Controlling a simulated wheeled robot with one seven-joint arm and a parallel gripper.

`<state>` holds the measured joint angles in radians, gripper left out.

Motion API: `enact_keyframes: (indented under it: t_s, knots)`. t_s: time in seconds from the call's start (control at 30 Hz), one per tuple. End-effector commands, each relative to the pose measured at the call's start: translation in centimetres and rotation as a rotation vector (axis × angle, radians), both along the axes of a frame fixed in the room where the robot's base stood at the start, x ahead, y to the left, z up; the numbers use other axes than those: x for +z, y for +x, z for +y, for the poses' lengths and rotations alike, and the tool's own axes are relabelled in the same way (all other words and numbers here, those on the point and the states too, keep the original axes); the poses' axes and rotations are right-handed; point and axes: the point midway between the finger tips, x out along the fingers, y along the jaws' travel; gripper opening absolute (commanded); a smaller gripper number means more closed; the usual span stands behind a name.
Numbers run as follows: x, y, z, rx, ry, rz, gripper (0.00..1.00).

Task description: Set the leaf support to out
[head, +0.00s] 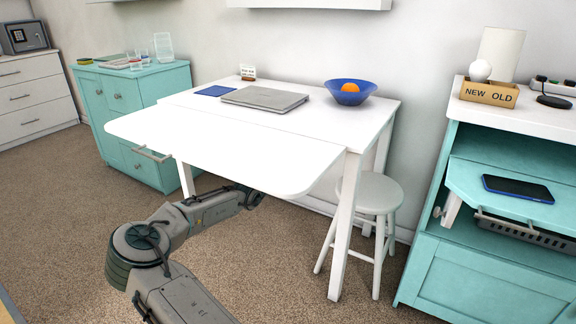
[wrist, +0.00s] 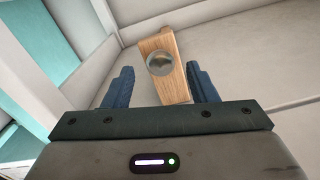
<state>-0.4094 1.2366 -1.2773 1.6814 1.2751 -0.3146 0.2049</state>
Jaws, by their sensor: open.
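The white table (head: 313,116) has a front leaf (head: 215,150) that is up and level. My arm reaches under this leaf, and my gripper is hidden there in the head view. In the wrist view my gripper (wrist: 159,72) is open, with its two blue fingers apart. A wooden piece (wrist: 178,88) with a round metal knob (wrist: 160,62) shows between and beyond the fingers, against pale table parts; it looks like the leaf support. I cannot tell how far the fingers are from it, and no contact is visible.
A white stool (head: 374,193) stands under the table's right end. A laptop (head: 264,98) and a blue bowl (head: 350,96) are on the tabletop. Teal cabinets stand at left (head: 135,95) and right (head: 490,265). The carpet in front is clear.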

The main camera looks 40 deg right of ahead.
Motion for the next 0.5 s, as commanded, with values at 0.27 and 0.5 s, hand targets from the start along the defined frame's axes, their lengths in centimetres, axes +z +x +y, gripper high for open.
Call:
enact_keyframes:
  t_s: [0.27,0.5]
  knots:
    - [-0.1,1.0,-2.2,0.000,0.001,0.002,0.52]
    - [0.0,1.0,-2.4,0.000,0.001,0.002,0.52]
